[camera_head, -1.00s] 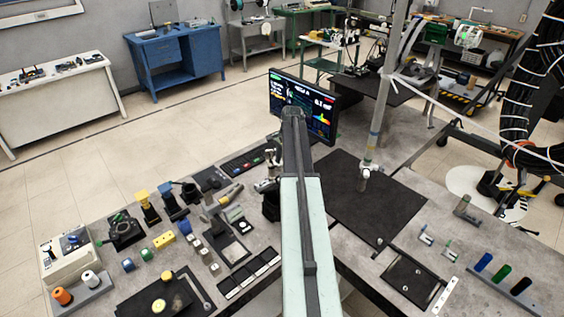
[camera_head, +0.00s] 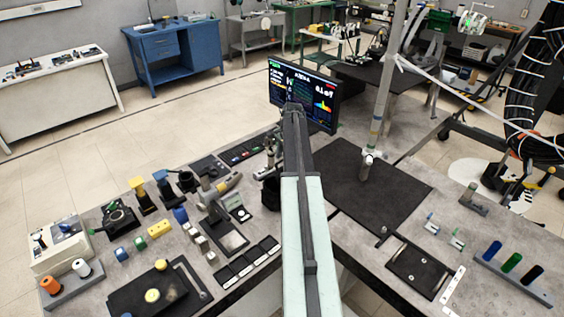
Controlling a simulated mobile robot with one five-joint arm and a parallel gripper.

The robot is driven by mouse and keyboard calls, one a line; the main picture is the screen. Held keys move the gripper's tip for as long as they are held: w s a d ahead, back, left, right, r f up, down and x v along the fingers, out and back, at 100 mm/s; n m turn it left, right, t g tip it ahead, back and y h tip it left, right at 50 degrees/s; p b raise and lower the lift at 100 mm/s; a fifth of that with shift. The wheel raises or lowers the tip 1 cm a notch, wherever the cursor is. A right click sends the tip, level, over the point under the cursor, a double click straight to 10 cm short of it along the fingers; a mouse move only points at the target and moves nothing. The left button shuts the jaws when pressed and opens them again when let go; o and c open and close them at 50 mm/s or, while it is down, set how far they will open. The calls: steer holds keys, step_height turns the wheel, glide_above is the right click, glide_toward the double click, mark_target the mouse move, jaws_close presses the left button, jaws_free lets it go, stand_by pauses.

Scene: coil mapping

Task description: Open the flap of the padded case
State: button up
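My arm (camera_head: 303,225), pale green with a dark far link, reaches forward over the bench from the bottom middle. Its far end is in front of the monitor.
The grey bench is crowded at left with small blocks, spools (camera_head: 82,268) and tools. A black mat (camera_head: 385,205) lies fairly clear at right, with a pole (camera_head: 381,105) rising from it. A monitor (camera_head: 325,100) stands behind my arm. Colored cylinders (camera_head: 512,262) stand at far right.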

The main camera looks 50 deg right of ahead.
steer(key=shift+c, duration=0.3)
jaws_close()
stand_by(1.1)
